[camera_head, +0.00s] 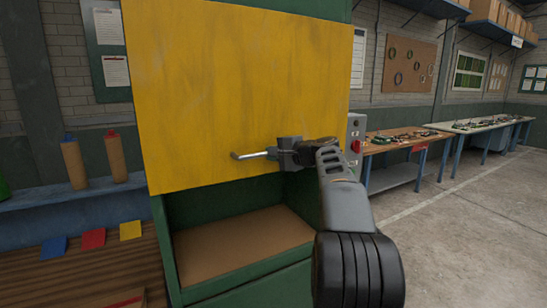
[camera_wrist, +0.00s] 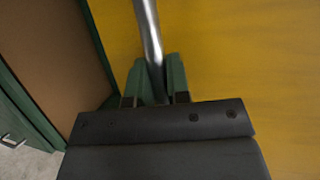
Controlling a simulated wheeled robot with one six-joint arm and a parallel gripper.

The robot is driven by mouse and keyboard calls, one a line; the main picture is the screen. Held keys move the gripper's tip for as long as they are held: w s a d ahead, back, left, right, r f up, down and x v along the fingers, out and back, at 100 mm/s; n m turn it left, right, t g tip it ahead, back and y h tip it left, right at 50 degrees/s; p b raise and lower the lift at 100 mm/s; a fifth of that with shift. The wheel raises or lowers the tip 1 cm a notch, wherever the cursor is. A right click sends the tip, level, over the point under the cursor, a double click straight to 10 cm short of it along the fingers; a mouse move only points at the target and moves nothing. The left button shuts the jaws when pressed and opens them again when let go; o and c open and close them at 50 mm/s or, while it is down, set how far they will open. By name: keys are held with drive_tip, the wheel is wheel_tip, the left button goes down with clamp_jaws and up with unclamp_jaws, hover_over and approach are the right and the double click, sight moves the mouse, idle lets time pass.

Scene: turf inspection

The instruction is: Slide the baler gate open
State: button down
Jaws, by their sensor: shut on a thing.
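The baler gate (camera_head: 235,80) is a large yellow panel on the green baler frame. A dark opening with a brown floor shows below its lower edge. A metal bar handle (camera_head: 247,155) is fixed low on the gate and runs sideways. My gripper (camera_head: 277,152) is at the handle's right part and shut on it. In the wrist view the silver handle (camera_wrist: 149,35) passes between the two green fingers of my gripper (camera_wrist: 158,80), in front of the yellow gate (camera_wrist: 240,60). My gripper hides the handle's right end.
The green baler frame (camera_head: 160,240) surrounds the opening. A control box with a red button (camera_head: 355,146) is right of the gate. Shelves with brown cylinders (camera_head: 73,165) stand at left. Workbenches (camera_head: 400,145) line the right wall. The floor (camera_head: 455,230) at right is clear.

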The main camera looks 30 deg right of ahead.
drive_tip(key=shift+r, duration=0.15)
drive_tip(key=c, duration=1.1)
unclamp_jaws()
drive_tip(key=b+v, duration=0.2)
drive_tip(key=v, duration=1.2)
drive_tip(key=shift+b, duration=0.4)
drive_tip(key=shift+w, duration=0.15)
